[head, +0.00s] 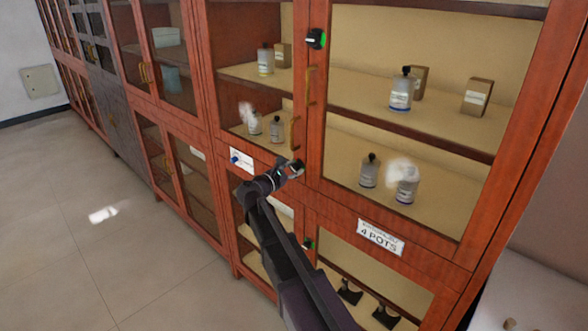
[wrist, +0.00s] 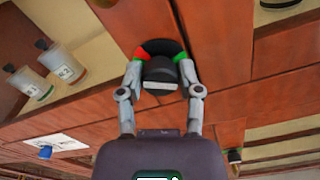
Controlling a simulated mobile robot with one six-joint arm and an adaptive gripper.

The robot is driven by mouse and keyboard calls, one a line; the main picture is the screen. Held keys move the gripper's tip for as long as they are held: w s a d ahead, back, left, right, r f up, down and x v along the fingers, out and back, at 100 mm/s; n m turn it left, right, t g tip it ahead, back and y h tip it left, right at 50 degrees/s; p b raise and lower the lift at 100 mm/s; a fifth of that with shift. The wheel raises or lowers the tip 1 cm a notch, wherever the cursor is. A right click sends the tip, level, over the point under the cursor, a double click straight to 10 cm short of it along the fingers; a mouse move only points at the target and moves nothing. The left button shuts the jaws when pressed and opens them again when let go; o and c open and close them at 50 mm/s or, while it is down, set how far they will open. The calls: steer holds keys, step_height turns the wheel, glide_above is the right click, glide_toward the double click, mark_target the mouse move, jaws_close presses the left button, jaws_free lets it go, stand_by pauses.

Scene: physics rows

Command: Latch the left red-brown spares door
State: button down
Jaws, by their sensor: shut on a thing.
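The left red-brown door (head: 300,88) has a glass pane and stands flush, or nearly so, beside the right glass door. A round black latch knob (head: 297,166) sits low by the seam between them. In the wrist view the knob (wrist: 160,72) shows a red patch at its left and a green patch at its right. My gripper (wrist: 161,82) is shut on this knob, one finger on each side. In the head view my gripper (head: 291,171) reaches it from below. My arm hides part of the lower doors. The knob's exact turn is hard to read.
Another knob with green (head: 316,38) sits higher on the seam, and a third (head: 308,244) is on the lower doors. Brass handles (head: 310,86) stand out nearby. A white label (head: 381,237) reads "4 POTS". The tiled floor (head: 80,230) at left is clear.

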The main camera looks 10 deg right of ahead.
steer(key=m, duration=1.2)
steer(key=shift+w, duration=0.1)
stand_by(0.4)
steer(key=shift+c, duration=1.3)
jaws_free()
steer(key=shift+s+f, duration=0.1)
steer(key=shift+s, duration=0.1)
steer(key=shift+v, duration=0.9)
steer(key=v, duration=1)
